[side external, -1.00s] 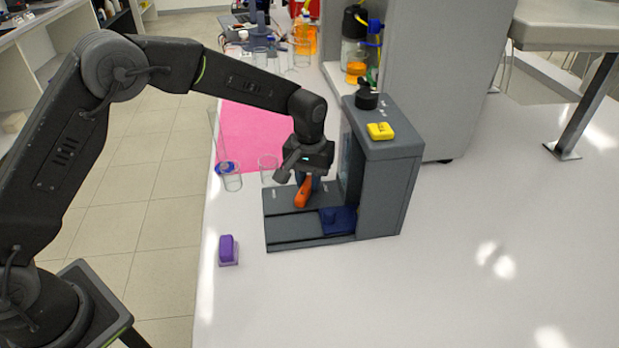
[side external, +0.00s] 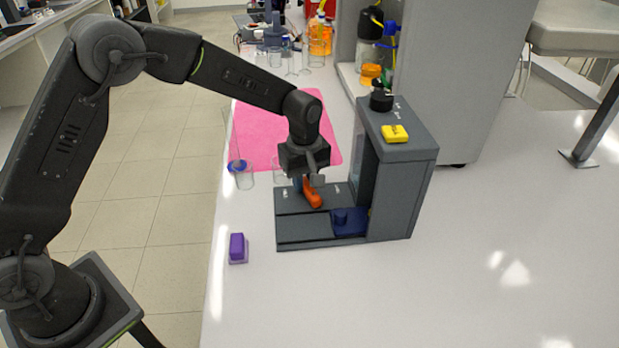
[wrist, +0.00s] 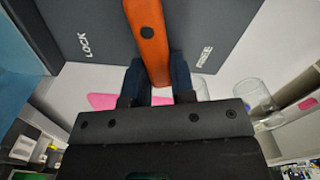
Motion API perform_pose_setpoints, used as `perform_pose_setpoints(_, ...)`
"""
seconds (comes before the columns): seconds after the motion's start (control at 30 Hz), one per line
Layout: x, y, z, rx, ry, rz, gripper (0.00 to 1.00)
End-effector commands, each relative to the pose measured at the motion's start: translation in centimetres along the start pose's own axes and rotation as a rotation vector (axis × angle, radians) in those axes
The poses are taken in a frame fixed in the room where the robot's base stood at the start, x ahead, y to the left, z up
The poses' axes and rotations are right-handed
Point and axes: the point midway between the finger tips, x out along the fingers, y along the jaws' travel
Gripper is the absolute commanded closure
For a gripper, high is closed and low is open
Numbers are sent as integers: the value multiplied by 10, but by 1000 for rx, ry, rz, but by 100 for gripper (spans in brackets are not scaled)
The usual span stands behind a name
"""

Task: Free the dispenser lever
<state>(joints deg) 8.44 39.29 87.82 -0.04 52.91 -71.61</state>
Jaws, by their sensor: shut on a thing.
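The dispenser lever (side external: 314,198) is an orange bar on the grey base plate of the rig (side external: 398,150). It also shows in the wrist view (wrist: 145,14), with a dark round spot on it. My gripper (side external: 307,183) is shut on the lever's near end; its dark fingers (wrist: 156,78) stand on both sides of the bar. In the wrist view the lever lies between the white LOCK label (wrist: 85,45) on the left and the FREE label (wrist: 203,57) on the right. The fingers partly hide the held end.
A dark blue block (side external: 349,222) sits on the plate beside the lever, near the rig's column. A yellow block (side external: 395,133) and a black knob (side external: 381,100) are on top. A purple block (side external: 237,248) lies left of the rig. Glass beakers (side external: 244,176) stand behind it near a pink mat (side external: 262,135).

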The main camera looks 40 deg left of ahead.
Motion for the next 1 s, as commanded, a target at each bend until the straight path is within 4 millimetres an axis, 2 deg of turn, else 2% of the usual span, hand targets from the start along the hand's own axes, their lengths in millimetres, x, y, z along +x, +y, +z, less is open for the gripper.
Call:
perform_pose_setpoints(0.4, -1, -9, 0, -194, 2, 2, 100)
perform_pose_setpoints(0.97, 0, -10, 0, -225, 2, 1, 100)
perform_pose_setpoints(1.0, 0, -10, 0, -225, 2, 1, 74)
